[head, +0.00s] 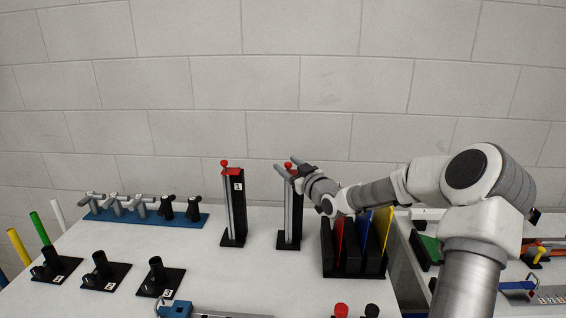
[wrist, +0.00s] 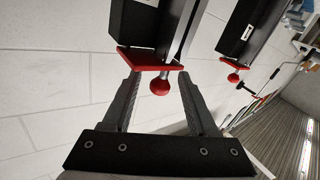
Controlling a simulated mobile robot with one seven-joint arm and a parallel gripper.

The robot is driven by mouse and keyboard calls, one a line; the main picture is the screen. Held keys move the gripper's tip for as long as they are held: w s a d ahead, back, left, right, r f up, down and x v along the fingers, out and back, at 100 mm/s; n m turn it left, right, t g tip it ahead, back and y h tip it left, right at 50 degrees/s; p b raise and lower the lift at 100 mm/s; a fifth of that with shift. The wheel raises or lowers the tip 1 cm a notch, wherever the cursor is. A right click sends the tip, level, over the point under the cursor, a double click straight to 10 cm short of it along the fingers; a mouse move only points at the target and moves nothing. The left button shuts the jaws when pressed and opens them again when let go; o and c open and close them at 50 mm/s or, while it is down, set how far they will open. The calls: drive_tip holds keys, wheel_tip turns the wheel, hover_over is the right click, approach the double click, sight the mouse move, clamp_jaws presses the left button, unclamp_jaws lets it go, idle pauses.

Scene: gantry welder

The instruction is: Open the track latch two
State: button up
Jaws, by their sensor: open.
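Two upright track latches stand on the table, each a black post with a grey rail and a red top with a red ball knob. The left one (head: 238,200) bears a label that reads 1. The right one (head: 289,215) is the second latch; its label is hidden or not readable. My gripper (head: 287,166) is open at the top of this second latch. In the wrist view its red knob (wrist: 159,85) sits between my gripper's open fingers (wrist: 160,78), below the red plate (wrist: 150,67). I cannot tell whether either finger touches the knob.
A black holder (head: 355,262) with coloured plates stands just right of the second latch, under my arm. A blue strip (head: 150,216) with several clamps lies at the back left. Numbered black fixtures (head: 105,278) stand at the front left. The wall is close behind.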

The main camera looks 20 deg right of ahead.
drive_tip(key=shift+w+a, duration=0.15)
drive_tip(key=shift+w, duration=0.6)
drive_tip(key=shift+w+a, duration=0.15)
drive_tip(key=shift+w, duration=0.6)
clamp_jaws()
